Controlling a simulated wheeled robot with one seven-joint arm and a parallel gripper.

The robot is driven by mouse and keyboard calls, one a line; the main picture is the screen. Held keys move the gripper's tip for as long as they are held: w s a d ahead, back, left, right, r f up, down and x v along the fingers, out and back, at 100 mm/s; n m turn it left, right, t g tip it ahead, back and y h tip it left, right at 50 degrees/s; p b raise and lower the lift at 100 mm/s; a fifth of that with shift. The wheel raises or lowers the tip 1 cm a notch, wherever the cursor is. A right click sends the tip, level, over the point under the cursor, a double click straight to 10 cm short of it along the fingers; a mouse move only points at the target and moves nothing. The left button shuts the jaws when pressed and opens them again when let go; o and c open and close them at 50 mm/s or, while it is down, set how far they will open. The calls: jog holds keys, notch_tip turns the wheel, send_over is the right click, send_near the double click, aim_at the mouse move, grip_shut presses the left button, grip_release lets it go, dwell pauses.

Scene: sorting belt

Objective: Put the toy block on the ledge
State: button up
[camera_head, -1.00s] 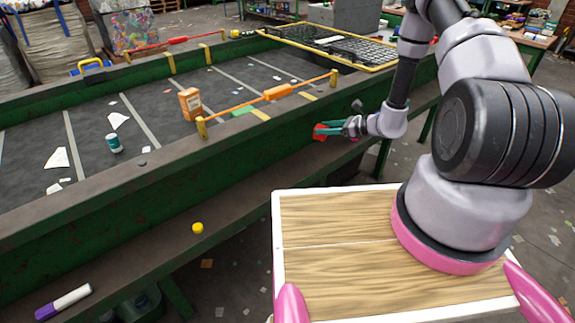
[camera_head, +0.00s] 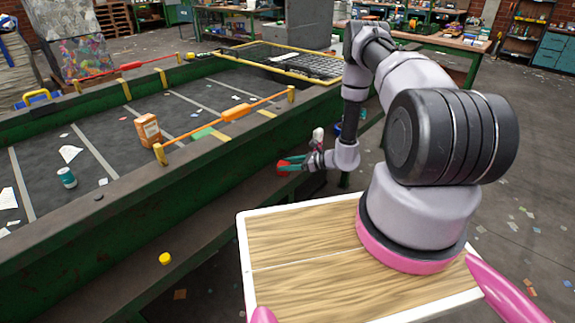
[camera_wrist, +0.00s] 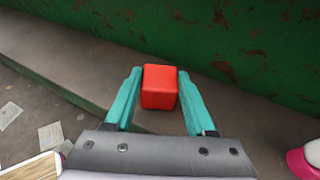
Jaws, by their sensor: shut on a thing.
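The toy block is a red cube (camera_wrist: 160,87), held between the teal fingers of my gripper (camera_wrist: 160,100) in the wrist view. In the head view the red block (camera_head: 282,168) shows at the tip of my gripper (camera_head: 288,163), close to the belt's green side wall. The ledge (camera_head: 215,224) is the long grey shelf along that wall. In the wrist view the ledge (camera_wrist: 65,50) lies below the block, with the green wall behind. I cannot tell whether the block touches the ledge.
A yellow cap (camera_head: 165,258) lies on the ledge nearer to me. The belt (camera_head: 100,165) carries an orange box (camera_head: 148,130) and a teal can (camera_head: 67,177). An orange bar (camera_head: 235,113) crosses the belt. The ledge between cap and gripper is clear.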

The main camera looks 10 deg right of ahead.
jog(key=shift+f, duration=0.2)
jog(key=o, duration=1.3)
jog(key=shift+o, duration=0.2)
jog(key=shift+r, duration=0.15)
